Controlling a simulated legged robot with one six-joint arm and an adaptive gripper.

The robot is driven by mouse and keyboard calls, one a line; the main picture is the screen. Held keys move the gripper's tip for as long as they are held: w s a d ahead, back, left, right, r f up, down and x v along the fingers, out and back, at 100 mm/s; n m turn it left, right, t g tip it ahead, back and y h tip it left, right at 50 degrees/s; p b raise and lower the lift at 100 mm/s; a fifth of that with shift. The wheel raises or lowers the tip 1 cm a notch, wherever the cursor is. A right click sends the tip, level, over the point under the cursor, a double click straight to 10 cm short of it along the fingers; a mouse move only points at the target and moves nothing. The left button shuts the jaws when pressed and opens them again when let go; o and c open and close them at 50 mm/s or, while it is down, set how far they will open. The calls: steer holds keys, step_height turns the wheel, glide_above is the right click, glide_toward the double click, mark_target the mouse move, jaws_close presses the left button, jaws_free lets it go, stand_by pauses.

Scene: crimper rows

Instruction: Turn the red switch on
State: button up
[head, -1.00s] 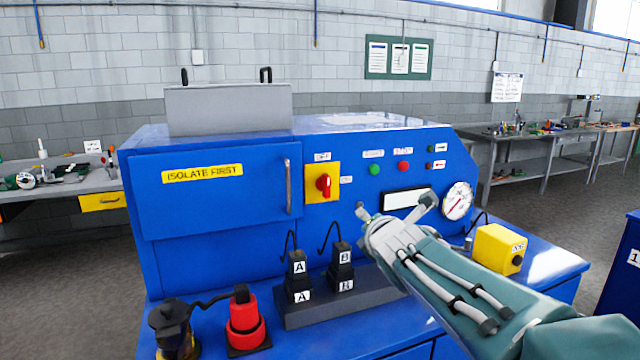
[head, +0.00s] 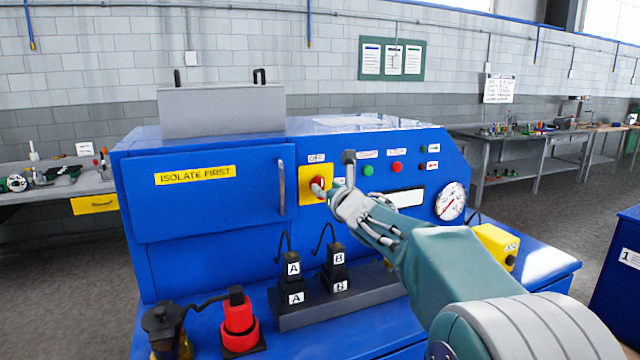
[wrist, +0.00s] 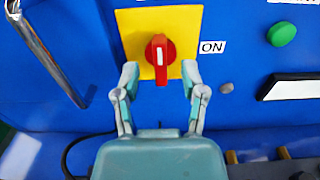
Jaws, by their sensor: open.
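The red switch (wrist: 160,50) is a rotary knob on a yellow plate (wrist: 128,22) on the front of the blue machine. Its white line runs upright in the wrist view. An ON label (wrist: 212,47) sits to the right of the plate. In the head view, the red switch (head: 317,184) is partly hidden by my gripper (head: 334,174). My gripper also shows in the wrist view (wrist: 160,80), open, with one finger on each side below the knob. The fingertips overlap the plate's lower edge; I cannot tell whether they touch it.
A vertical door handle (head: 281,187) stands left of the switch. A green button (head: 368,170), a red button (head: 397,167) and a gauge (head: 451,201) are to the right. Black plugs (head: 335,256) and a red connector (head: 239,318) stand on the ledge below.

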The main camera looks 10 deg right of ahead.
mark_target(322, 184)
steer(key=shift+w+a, duration=0.25)
steer(key=shift+w, duration=0.8)
steer(key=shift+w+a, duration=0.2)
steer(key=shift+w, duration=0.8)
jaws_close()
